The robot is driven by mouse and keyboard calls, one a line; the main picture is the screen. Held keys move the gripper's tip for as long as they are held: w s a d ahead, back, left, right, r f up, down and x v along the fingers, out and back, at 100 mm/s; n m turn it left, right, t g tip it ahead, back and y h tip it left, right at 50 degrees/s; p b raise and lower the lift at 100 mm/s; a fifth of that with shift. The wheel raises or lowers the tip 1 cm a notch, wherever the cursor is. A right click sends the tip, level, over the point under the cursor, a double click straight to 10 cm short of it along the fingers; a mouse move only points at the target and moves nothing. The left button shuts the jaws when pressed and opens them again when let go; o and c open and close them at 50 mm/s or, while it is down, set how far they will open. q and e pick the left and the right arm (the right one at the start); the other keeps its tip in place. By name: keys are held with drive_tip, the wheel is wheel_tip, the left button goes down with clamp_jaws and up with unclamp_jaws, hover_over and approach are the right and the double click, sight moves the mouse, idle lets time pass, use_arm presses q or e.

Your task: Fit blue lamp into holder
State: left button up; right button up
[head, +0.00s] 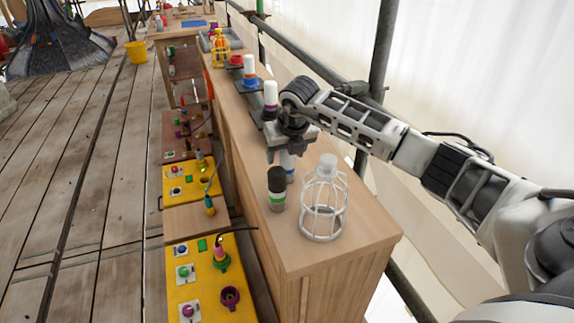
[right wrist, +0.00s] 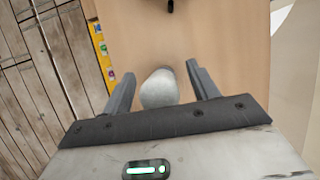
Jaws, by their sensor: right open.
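A lamp with a white body and a blue band (head: 288,163) stands upright on the wooden bench, partly hidden under my right gripper (head: 285,152). In the right wrist view its pale rounded top (right wrist: 160,90) lies between the two fingers of the right gripper (right wrist: 161,72). The fingers are apart, with a gap visible on the right side; I cannot tell whether the left finger touches it. A blue holder (head: 251,83) sits farther along the bench with a white-topped lamp (head: 249,66) at it. My left gripper is not in view.
A black lamp with a green band (head: 276,190) and a white wire cage (head: 323,210) stand close in front of the gripper. A purple-banded white lamp (head: 270,95) and a red holder (head: 236,60) are farther back. Yellow panels (head: 205,275) lie left, below the bench top.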

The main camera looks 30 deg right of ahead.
drive_tip(key=shift+r, duration=0.1)
drive_tip(key=c, duration=1.2)
drive_tip(key=shift+o, duration=0.2)
